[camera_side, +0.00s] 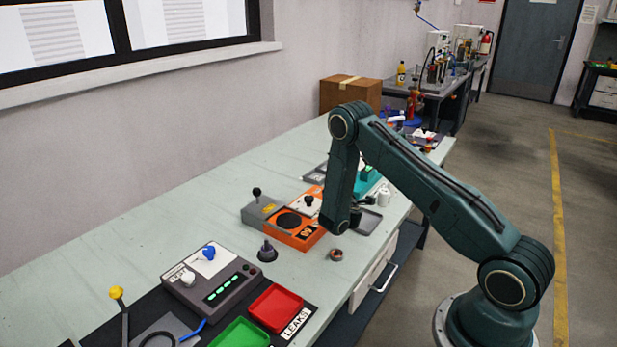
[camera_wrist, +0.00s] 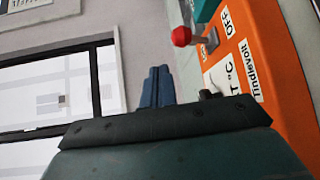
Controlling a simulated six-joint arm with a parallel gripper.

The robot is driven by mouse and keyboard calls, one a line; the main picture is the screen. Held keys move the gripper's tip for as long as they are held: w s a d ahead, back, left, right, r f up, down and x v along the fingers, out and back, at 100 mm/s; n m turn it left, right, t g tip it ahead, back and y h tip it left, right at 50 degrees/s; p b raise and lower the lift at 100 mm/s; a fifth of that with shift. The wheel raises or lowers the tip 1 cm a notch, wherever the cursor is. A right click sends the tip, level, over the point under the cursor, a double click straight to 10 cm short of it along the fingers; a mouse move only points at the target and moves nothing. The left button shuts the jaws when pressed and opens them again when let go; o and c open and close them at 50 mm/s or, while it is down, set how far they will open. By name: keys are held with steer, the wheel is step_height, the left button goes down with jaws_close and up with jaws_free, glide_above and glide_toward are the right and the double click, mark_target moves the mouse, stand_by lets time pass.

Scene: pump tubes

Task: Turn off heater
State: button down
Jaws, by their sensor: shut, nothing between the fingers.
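The heater appears to be the orange box (camera_side: 298,241) with a round black plate, on the bench beside my arm in the side view. In the wrist view an orange panel (camera_wrist: 270,50) fills the right side, with labels reading "OFF" and "T°C". A red-tipped lever (camera_wrist: 181,36) stands out from it near the "OFF" label. My gripper (camera_wrist: 157,72) has its blue fingers together and empty, left of the panel and below the lever in the picture. No contact with the lever shows. In the side view my gripper is mostly hidden by my arm.
A grey box with a black-knobbed lever (camera_side: 257,194) adjoins the orange box. A dark pump-like piece (camera_side: 267,251) and a small round part (camera_side: 336,255) stand nearby. A grey control box (camera_side: 211,281), red tray (camera_side: 275,307) and green tray (camera_side: 240,334) lie in front. The bench's wall side is clear.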

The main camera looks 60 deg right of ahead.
steer(key=shift+r, duration=1.9)
steer(key=s+a+r+m+g+y, duration=0.1)
steer(key=s+a+r+m+g, duration=0.15)
steer(key=r+m, duration=0.2)
steer(key=s+a+r+m+g+y, duration=0.1)
steer(key=s+a+r+m, duration=0.2)
steer(key=r, duration=0.3)
steer(key=s+a+r+m+g, duration=0.1)
steer(key=s+a+r+m, duration=0.1)
steer(key=r+m, duration=0.25)
steer(key=s+a+r+y, duration=0.2)
steer(key=s+a+y, duration=0.1)
steer(key=s+a, duration=0.4)
steer(key=s+a+r+n+g+y, duration=0.1)
steer(key=s+a+y, duration=0.2)
steer(key=s+a, duration=0.5)
steer(key=s+a+r+n+y, duration=0.1)
steer(key=s+a+r+y, duration=0.1)
steer(key=s+a+y, duration=0.2)
steer(key=s+a, duration=0.3)
steer(key=s, duration=0.1)
steer(key=shift+s+a+r, duration=0.3)
steer(key=shift+s, duration=0.05)
steer(key=shift+g, duration=0.25)
